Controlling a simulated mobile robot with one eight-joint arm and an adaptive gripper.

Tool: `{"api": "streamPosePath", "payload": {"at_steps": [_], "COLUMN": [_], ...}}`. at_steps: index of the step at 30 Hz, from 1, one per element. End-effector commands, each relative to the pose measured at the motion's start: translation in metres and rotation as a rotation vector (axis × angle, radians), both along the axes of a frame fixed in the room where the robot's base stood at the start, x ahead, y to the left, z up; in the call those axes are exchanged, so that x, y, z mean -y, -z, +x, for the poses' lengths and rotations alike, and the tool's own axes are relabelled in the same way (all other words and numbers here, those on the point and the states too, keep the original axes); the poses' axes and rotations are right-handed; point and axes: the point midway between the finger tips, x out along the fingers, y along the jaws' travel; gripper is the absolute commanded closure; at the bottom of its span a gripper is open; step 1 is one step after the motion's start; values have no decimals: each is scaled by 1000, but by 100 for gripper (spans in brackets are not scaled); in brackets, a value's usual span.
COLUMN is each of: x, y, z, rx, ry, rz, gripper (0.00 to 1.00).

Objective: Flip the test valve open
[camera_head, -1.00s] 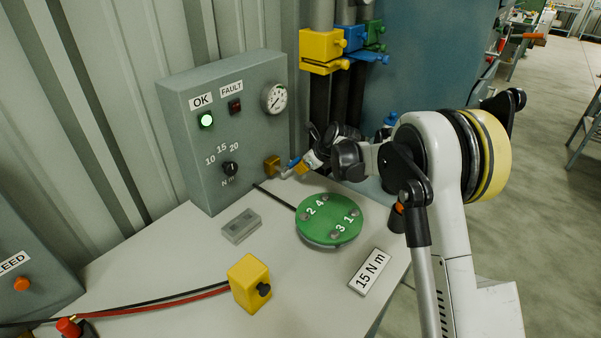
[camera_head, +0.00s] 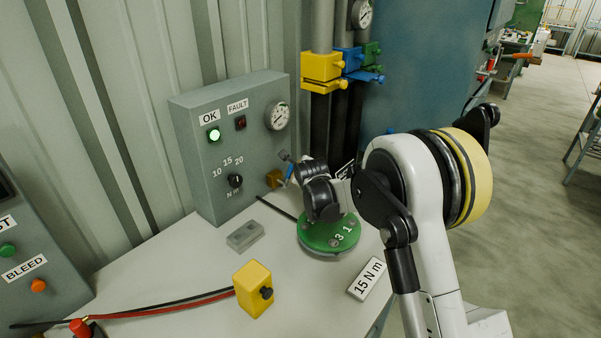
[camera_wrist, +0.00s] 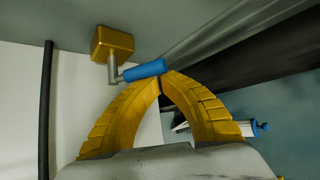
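The test valve is a small brass block (camera_head: 273,179) at the right side of the grey control box, with a thin metal stem and a blue lever (camera_head: 290,171). In the wrist view the brass block (camera_wrist: 112,43) is at upper left and the blue lever (camera_wrist: 145,69) points right from the stem. My gripper (camera_wrist: 161,82) has two yellow curved fingers whose tips meet right at the lever's free end. I see nothing clearly held between them; whether they touch the lever I cannot tell. In the head view my gripper's dark wrist hides much of the fingers.
A green numbered disc (camera_head: 318,245) lies under my wrist, partly hidden. A yellow block (camera_head: 253,288), a small grey block (camera_head: 245,236) and a "15 N m" sign (camera_head: 367,279) are nearby.

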Motion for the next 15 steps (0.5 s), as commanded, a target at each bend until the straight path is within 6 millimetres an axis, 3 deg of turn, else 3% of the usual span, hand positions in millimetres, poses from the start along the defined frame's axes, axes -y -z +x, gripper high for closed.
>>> {"api": "streamPosePath", "payload": {"at_steps": [15], "x": [-14], "y": [-15], "z": [-16], "rx": [-1], "ry": [-1], "rz": [1], "gripper": [100]}}
